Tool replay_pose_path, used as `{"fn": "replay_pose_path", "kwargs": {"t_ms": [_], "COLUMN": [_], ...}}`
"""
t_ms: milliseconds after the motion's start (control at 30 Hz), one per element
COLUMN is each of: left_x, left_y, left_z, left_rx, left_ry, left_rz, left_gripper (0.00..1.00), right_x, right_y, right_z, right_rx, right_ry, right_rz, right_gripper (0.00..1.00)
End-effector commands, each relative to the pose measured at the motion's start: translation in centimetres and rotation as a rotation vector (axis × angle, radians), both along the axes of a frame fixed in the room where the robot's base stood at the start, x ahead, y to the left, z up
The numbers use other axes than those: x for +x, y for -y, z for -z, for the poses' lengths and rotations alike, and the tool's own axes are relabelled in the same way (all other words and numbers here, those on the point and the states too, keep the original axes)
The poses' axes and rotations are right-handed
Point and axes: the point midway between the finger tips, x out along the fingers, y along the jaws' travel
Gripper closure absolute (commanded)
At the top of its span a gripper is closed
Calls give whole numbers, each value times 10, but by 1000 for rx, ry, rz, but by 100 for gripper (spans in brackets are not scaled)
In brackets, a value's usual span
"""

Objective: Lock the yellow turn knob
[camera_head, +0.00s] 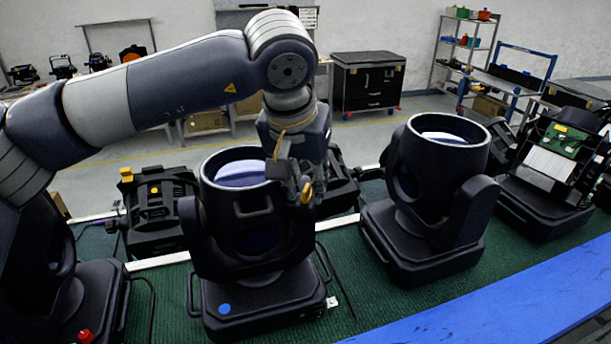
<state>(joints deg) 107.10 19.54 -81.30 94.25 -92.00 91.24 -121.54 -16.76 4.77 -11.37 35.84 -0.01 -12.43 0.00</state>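My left gripper (298,186) points down at the right side of a black moving-head light (252,232) with an open round top. A small yellow part (306,192) shows right at the fingertips. It looks like the yellow turn knob, but I cannot tell whether the fingers touch or grip it. The fingers are small and dark against the black housing, so their opening is unclear. A yellow knob-like part (127,174) also shows on a black fixture (158,208) at the back left. My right gripper is not in view.
Another black light (432,195) stands to the right on the green mat (345,280). Further right is a black fixture with a green and white panel (552,150). A blue strip (500,305) runs along the front. A black case (368,82) and shelves stand behind.

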Motion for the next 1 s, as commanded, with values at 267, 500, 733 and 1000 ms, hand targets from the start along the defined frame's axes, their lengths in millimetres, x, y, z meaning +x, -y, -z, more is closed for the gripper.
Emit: {"fn": "replay_pose_path", "kwargs": {"t_ms": [267, 500, 733, 1000], "left_x": [0, 0, 0, -1], "left_y": [0, 0, 1, 2], "left_z": [0, 0, 2, 3], "left_rx": [0, 0, 1, 4], "left_ry": [0, -1, -2, -2], "left_rz": [0, 0, -23, -160], "left_gripper": [93, 100, 100, 100], "right_x": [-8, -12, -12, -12], "right_y": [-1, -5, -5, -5], "right_z": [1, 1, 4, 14], "right_rx": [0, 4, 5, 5], "right_ry": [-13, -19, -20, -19], "right_rz": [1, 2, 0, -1], "right_gripper": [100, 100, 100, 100]}}
